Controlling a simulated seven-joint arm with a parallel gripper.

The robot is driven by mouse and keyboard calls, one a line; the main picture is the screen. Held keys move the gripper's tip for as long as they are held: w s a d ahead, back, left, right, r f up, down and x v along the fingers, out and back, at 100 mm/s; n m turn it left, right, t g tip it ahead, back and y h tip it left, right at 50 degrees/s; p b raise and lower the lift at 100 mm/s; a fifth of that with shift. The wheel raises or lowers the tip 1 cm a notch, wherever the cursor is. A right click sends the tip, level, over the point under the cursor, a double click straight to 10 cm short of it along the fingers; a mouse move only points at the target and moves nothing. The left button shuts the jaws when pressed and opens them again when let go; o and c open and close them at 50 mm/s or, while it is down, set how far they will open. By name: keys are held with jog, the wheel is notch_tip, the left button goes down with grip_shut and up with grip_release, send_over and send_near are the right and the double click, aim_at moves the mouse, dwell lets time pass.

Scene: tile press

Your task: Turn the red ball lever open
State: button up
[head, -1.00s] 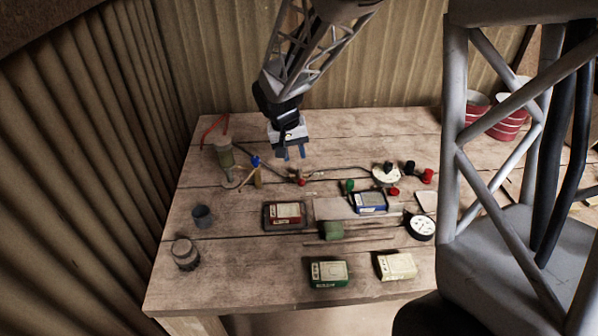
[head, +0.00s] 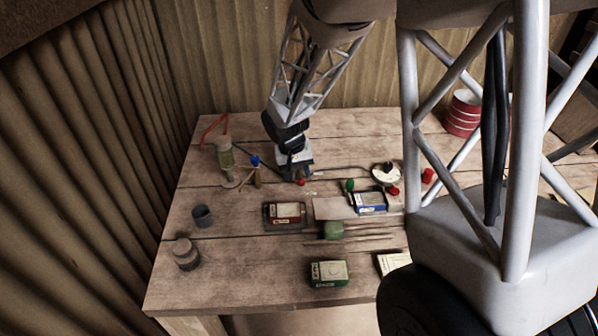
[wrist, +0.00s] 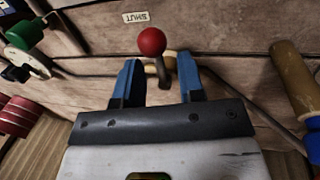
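The red ball lever (wrist: 152,42) shows in the wrist view as a red ball on a short stem, standing at a pipe valve. A label reading SHUT (wrist: 136,17) is on the wood beyond the ball. My gripper (wrist: 159,70) is open, with its two blue fingers apart on either side of the stem. The ball is just past the fingertips, and nothing is visibly gripped. In the head view my gripper (head: 296,178) is low over the table, right at the red ball (head: 301,183), and partly hides the valve.
A blue-knobbed lever (head: 254,160) and a pump stand left of my gripper. A round white part (head: 386,174) and a green ball (head: 350,185) are to the right. A boxed red pack (head: 287,212) and a blue pack (head: 368,202) lie nearer.

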grip_shut()
jog(key=shift+s+d+n, duration=0.1)
jog(key=shift+n, duration=0.2)
dwell(0.4)
jog(key=n, duration=0.1)
jog(key=d+n, duration=0.1)
jog(key=n, duration=0.1)
jog(key=shift+t, duration=0.3)
jog(key=n, duration=0.1)
jog(key=d+n, duration=0.1)
jog(key=n, duration=0.1)
jog(key=shift+f+n+t, duration=0.1)
jog(key=shift+n+t, duration=0.2)
jog(key=n, duration=0.2)
jog(key=w+d+n+y, duration=0.1)
jog(key=n, duration=0.3)
jog(key=shift+w+d+t, duration=0.15)
jog(key=shift+w+t, duration=0.15)
jog(key=shift+t, duration=0.1)
jog(key=shift+w+d+n+y, duration=0.1)
jog(key=shift+w+n+y, duration=0.2)
jog(key=shift+n, duration=0.85)
jog(key=shift+w+d+n+y, duration=0.1)
jog(key=shift+w+n+y, duration=0.2)
jog(key=shift+n, duration=0.85)
